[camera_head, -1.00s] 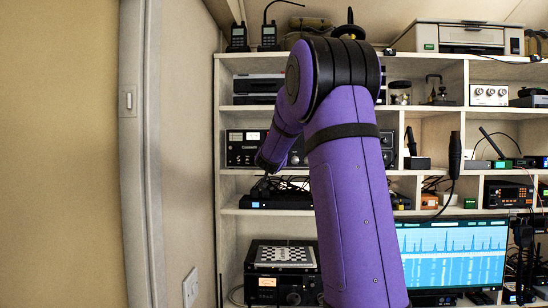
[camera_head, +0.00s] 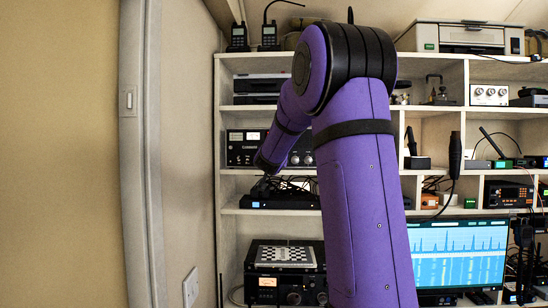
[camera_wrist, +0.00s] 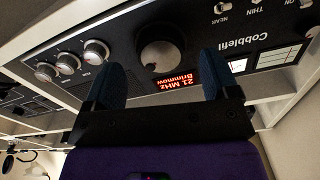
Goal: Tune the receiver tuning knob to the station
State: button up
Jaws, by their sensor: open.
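The black receiver (camera_head: 242,152) sits on a shelf in the head view, partly hidden behind my arm. In the wrist view the receiver's front (camera_wrist: 130,28) appears upside down. Its large round tuning knob (camera_wrist: 160,48) is beside a lit red display (camera_wrist: 178,80) that reads "21 MHz Brimmow". My gripper (camera_wrist: 162,60) is open, with one dark blue finger on each side of the knob in the picture. A gap shows between each finger and the knob, and I cannot tell how far the fingertips are from the panel.
Three smaller knobs (camera_wrist: 68,63) are to the left on the panel in the wrist view, and toggle switches (camera_wrist: 256,8) are at upper right. Below the receiver is a shelf with a dark box (camera_head: 285,203). A monitor (camera_head: 458,255) stands at lower right, and a wall (camera_head: 172,150) is at left.

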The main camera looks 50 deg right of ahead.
jog(key=v, duration=0.8)
dwell(3.4)
dwell(0.5)
jog(key=shift+g+h, duration=0.4)
jog(key=shift+g, duration=0.1)
jog(key=x, duration=1)
jog(key=shift+w+a+f, duration=0.1)
jog(key=shift+w+a, duration=0.1)
jog(key=shift+w, duration=0.3)
jog(key=shift+c, duration=0.6)
jog(key=c, duration=0.8)
jog(key=shift+m, duration=0.3)
